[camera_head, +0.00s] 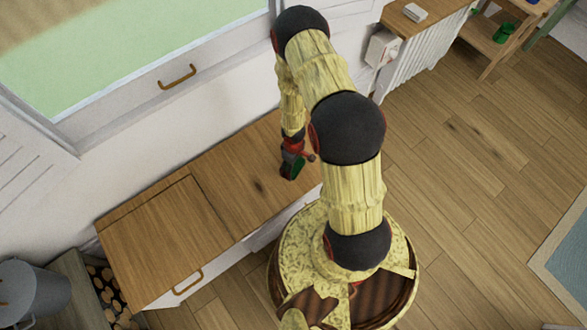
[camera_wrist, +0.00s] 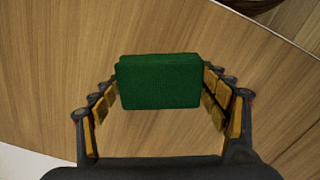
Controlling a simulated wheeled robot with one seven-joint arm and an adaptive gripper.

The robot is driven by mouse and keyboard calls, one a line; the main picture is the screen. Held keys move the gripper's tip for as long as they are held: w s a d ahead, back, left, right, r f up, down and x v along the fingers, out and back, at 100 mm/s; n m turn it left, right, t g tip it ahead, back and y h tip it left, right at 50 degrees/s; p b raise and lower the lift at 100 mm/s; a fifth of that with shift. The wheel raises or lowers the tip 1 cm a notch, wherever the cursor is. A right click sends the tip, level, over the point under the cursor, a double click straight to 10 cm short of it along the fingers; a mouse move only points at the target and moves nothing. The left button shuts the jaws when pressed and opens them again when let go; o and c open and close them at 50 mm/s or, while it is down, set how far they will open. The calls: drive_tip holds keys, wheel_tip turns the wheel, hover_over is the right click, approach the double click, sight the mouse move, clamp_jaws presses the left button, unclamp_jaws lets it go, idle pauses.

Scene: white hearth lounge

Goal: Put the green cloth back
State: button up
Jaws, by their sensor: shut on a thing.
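The green cloth (camera_wrist: 160,82) is a folded, block-shaped dark green piece. In the wrist view it sits between the two fingers of my gripper (camera_wrist: 162,90), which is shut on it. In the head view my gripper (camera_head: 291,166) is over the wooden bench top (camera_head: 225,195), near its right end, and a bit of the green cloth (camera_head: 291,170) shows at its tip. The wrist view shows wood grain (camera_wrist: 60,45) below the cloth. I cannot tell whether the cloth touches the wood.
The bench has a lid with a handle (camera_head: 188,282) at its left end. A window (camera_head: 130,40) is above. A grey pot (camera_head: 33,290) stands lower left. A wooden shelf (camera_head: 495,40) with a green item (camera_head: 504,32) is at upper right. Floor at right is clear up to a blue rug (camera_head: 568,245).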

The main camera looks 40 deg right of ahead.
wheel_tip(320, 180, down, 3)
drive_tip(key=shift+s+r+b, duration=0.1)
drive_tip(key=shift+r+b, duration=0.05)
drive_tip(key=shift+b, duration=0.45)
drive_tip(key=o, duration=1.3)
drive_tip(key=shift+r, duration=0.1)
drive_tip(key=shift+c, duration=0.2)
drive_tip(key=shift+o, duration=0.3)
